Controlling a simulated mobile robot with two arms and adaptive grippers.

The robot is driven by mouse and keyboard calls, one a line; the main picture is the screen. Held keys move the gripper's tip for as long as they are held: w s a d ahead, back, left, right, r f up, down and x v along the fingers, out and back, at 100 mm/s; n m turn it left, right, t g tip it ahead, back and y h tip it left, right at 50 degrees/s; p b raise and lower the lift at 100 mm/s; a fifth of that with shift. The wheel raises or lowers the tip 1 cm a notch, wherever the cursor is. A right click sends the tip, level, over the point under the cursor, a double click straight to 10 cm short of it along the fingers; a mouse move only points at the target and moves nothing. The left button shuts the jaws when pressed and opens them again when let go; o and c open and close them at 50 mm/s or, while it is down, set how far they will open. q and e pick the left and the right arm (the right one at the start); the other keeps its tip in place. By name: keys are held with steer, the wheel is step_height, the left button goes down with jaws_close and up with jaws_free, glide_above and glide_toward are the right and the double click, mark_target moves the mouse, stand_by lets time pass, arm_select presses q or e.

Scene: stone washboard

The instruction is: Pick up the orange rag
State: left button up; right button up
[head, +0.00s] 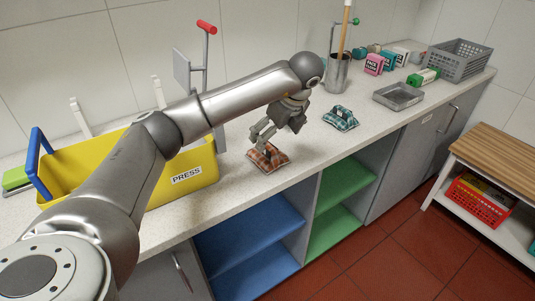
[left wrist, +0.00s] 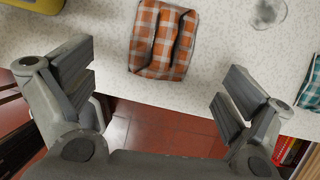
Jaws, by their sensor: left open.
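The orange checked rag (head: 262,163) lies on the speckled worktop near its front edge, just right of the yellow bin. It shows as a folded orange, white and dark plaid pad (left wrist: 148,62) at the top middle of the left wrist view. My left gripper (head: 268,142) is just above the rag in the head view and covers part of it. In the left wrist view its fingers (left wrist: 160,78) are spread wide and empty, with the rag between and beyond them. My right gripper is in neither view.
A yellow press bin (head: 203,176) stands left of the rag. A teal checked rag (head: 342,120) lies to the right. A metal holder (head: 337,75), a grey tray (head: 399,97) and a grey basket (head: 458,62) stand farther right.

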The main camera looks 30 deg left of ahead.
mark_target(269, 146)
arm_select(q)
steer(key=x, duration=0.3)
steer(key=shift+a+f, duration=0.15)
steer(key=shift+f, duration=0.2)
steer(key=shift+w+a+f+p, duration=0.15)
steer(key=shift+a+f+p, duration=0.1)
steer(key=shift+f+p, duration=0.25)
steer(key=p+x, duration=0.1)
steer(key=x, duration=0.3)
steer(key=shift+w+a+f, duration=0.15)
steer(key=shift+w, duration=0.1)
steer(key=shift+c, duration=0.3)
steer(key=c, duration=1.1)
step_height(269, 146, up, 9)
steer(key=shift+f+b, duration=0.1)
steer(key=shift+b, duration=0.8)
steer(key=shift+r, duration=0.65)
